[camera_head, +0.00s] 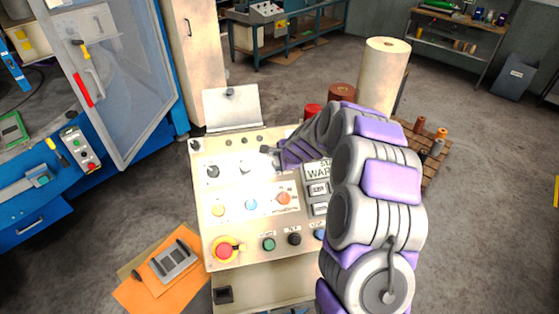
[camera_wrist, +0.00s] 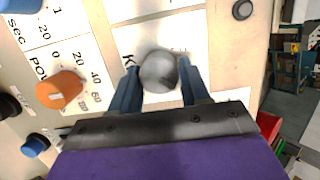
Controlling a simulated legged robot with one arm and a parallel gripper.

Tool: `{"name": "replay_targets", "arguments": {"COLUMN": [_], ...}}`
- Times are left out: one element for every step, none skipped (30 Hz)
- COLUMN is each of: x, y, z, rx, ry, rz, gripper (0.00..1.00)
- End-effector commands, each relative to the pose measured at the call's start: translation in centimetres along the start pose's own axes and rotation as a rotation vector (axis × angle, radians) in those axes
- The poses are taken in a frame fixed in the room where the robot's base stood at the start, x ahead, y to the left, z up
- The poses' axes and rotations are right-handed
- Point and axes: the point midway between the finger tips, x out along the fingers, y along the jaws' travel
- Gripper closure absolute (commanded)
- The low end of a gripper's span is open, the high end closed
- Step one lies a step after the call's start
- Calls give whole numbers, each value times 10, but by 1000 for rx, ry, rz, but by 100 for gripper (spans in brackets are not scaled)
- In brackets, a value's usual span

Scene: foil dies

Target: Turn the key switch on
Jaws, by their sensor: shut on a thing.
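The key switch (camera_wrist: 159,70) is a round grey metal piece on the pale control panel (camera_head: 228,185). A white label partly hidden by my gripper lies around it, with a letter K showing. My gripper (camera_wrist: 157,80) has one dark finger on each side of the grey piece and is shut on it. In the head view my gripper (camera_head: 269,154) reaches the upper middle of the panel from the right. There, glare and the gripper make the key switch hard to pick out, and its turned angle cannot be told.
An orange knob (camera_wrist: 59,90) and a blue button (camera_wrist: 36,145) sit left of the gripper in the wrist view. A red and yellow emergency stop (camera_head: 224,250) is at the panel's lower left. A large pale roll (camera_head: 385,75) stands behind my arm.

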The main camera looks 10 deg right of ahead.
Motion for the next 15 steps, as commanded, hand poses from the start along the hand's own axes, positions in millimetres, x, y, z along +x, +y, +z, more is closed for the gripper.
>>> {"name": "replay_targets", "arguments": {"x": [0,0,0,0,0,0,0,0,0,0,0,0,0,0,0], "y": [-1,-1,-1,-1,-1,-1,-1,-1,-1,-1,-1,0,0,0,0], "z": [0,0,0,0,0,0,0,0,0,0,0,0,0,0,0], "rx": [1,1,1,1,1,1,1,1,0,0,0,0,0,0,0], "ry": [1,1,0,0,0,0,0,0,0,0,0,0,0,0,0], "rz": [-2,-2,-2,-2,-2,-1,-1,-1,-1,-1,-1,0,0,0,0], "gripper": [85,85,85,51,48,45,42,39,35,33,33,33,33,33,33]}}
